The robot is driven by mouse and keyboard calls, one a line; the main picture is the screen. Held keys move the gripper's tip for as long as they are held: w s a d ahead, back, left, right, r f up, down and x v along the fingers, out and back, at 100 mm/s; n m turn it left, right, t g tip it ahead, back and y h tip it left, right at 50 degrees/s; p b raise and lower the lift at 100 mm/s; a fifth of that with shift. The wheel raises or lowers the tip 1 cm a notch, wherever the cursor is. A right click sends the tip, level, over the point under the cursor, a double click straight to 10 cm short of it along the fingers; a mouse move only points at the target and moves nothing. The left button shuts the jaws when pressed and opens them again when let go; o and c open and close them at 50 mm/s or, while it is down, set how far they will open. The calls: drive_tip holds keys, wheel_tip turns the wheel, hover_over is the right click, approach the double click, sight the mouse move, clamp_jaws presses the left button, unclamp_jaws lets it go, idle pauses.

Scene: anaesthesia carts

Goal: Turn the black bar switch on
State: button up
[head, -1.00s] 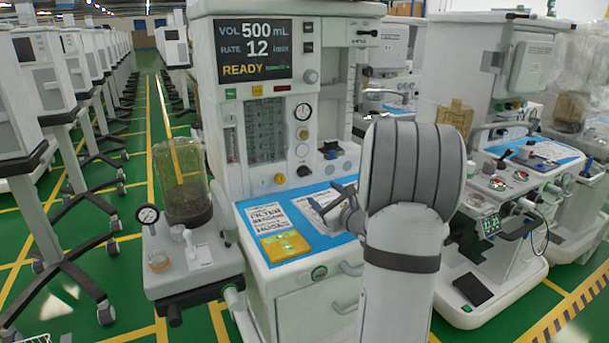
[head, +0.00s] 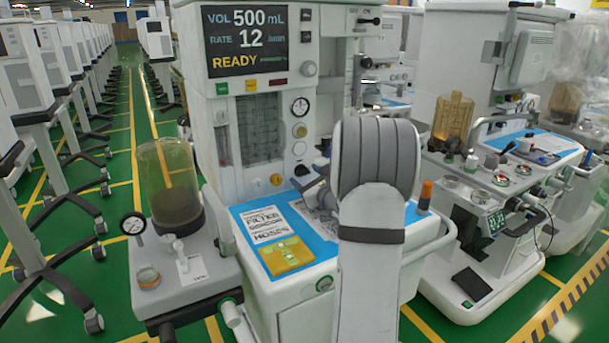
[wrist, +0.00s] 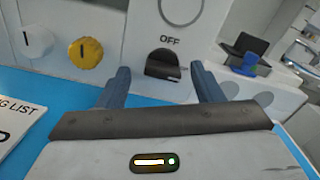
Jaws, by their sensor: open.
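The black bar switch (wrist: 163,67) sits on the white panel under an "OFF" label in the wrist view. Its bar looks roughly level, with a small mark on the panel at its right. In the head view it is a small dark shape (head: 301,170) low on the machine's front. My gripper (wrist: 160,74) is open, with one blue-grey finger to each side of the switch as seen from the wrist. The fingers appear short of the switch; contact cannot be made out. In the head view my arm hides most of the gripper.
A yellow knob (wrist: 86,53) and a white knob (wrist: 37,42) are left of the switch. A black and blue fitting (wrist: 243,58) is at right. The blue worktop (head: 240,218) below holds printed sheets and a yellow pad (head: 287,256). An orange-capped bottle (head: 425,196) stands right of my arm.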

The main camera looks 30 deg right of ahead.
drive_tip(key=shift+w+d, duration=0.15)
drive_tip(key=shift+w, duration=0.8)
drive_tip(key=shift+c, duration=0.2)
drive_tip(key=c, duration=0.9)
drive_tip(key=shift+m, duration=0.3)
